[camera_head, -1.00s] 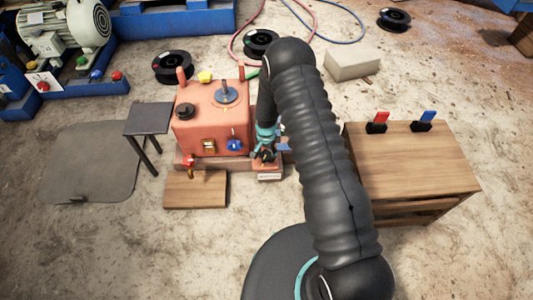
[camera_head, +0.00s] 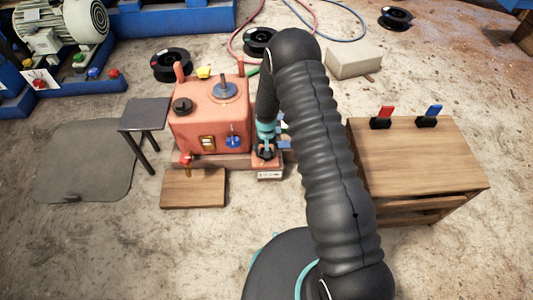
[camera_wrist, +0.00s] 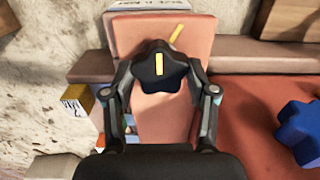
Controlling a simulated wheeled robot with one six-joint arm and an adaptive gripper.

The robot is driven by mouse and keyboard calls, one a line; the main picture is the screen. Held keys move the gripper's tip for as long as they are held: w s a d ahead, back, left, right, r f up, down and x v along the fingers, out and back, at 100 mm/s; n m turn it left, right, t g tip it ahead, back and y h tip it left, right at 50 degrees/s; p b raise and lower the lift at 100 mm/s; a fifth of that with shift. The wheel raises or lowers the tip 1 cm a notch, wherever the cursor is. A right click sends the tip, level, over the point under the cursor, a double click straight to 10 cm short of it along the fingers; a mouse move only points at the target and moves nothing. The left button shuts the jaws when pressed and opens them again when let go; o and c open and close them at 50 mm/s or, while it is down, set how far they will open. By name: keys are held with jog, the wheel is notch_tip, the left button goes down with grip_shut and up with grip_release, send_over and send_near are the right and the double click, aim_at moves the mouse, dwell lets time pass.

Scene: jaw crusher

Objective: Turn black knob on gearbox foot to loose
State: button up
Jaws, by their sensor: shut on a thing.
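The black knob (camera_wrist: 161,72) is star-shaped with a yellow pointer line, and sits on the orange-red gearbox foot (camera_wrist: 175,28) in the wrist view. Its line points straight up in the picture, while a yellow mark (camera_wrist: 178,33) on the foot lies up and to the right of it. My gripper (camera_wrist: 160,82) has one finger on each side of the knob and is shut on it. In the head view my gripper (camera_head: 265,150) is low at the right side of the orange gearbox (camera_head: 212,118). The knob is hidden there.
A blue knob (camera_wrist: 298,130) stands at the right in the wrist view. A wooden board (camera_head: 193,189) lies before the gearbox. A wooden table (camera_head: 415,158) with red and blue switches stands right, and a small dark table (camera_head: 143,115) stands left.

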jog(key=n+b, duration=0.1)
jog(key=n, duration=0.2)
jog(key=shift+f+n+b, duration=0.15)
jog(key=shift+n+b, duration=0.25)
jog(key=n+b, duration=0.1)
jog(key=n, duration=0.2)
jog(key=n+b, duration=0.2)
jog(key=n, duration=0.4)
jog(key=shift+n, duration=0.5)
jog(key=o, duration=1.1)
jog(key=shift+o, duration=0.2)
jog(key=shift+r, duration=0.2)
notch_tip(320, 180, up, 12)
